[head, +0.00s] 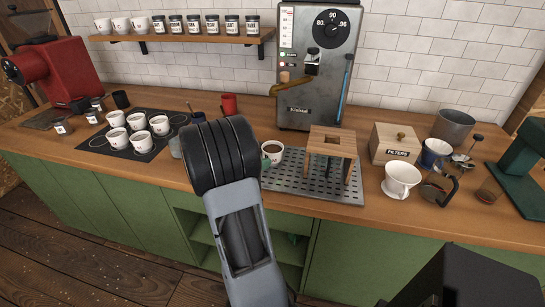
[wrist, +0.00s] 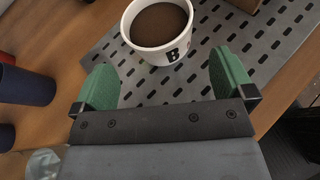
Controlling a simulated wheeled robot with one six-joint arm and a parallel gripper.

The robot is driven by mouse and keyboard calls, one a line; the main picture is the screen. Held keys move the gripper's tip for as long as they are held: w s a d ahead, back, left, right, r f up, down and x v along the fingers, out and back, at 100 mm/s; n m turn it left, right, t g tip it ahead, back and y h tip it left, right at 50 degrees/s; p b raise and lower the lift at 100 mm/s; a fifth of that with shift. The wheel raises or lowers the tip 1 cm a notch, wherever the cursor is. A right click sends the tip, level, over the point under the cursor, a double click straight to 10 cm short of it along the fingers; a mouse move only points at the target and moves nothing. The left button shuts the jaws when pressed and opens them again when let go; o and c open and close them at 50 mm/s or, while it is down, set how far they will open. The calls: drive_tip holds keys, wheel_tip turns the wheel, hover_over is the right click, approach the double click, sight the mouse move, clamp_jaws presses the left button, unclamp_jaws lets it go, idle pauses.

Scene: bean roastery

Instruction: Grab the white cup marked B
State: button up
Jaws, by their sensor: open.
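The white cup marked B (wrist: 160,52) stands upright on the grey slotted drip tray (wrist: 110,52), with dark brown contents inside. In the head view the cup (head: 279,160) sits at the tray's left end, partly behind my arm. My gripper (wrist: 172,85) is open, with its two green fingers spread. The cup is just beyond the fingertips in the wrist view, roughly centred between them and its B facing my gripper. In the head view my own arm hides most of the gripper; only a bit of green finger (head: 265,163) shows beside the cup.
A wooden stand (head: 332,142) is on the tray to the cup's right, and the grey machine (head: 312,75) is behind. A red mug (head: 229,104) and a dark blue cup (wrist: 25,85) stand to the left. Several white cups are on a black mat (head: 95,143).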

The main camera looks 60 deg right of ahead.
sight(264, 153)
drive_tip(key=shift+x, duration=3.05)
drive_tip(key=c, duration=0.9)
drive_tip(key=shift+r, duration=0.1)
drive_tip(key=shift+c, duration=1)
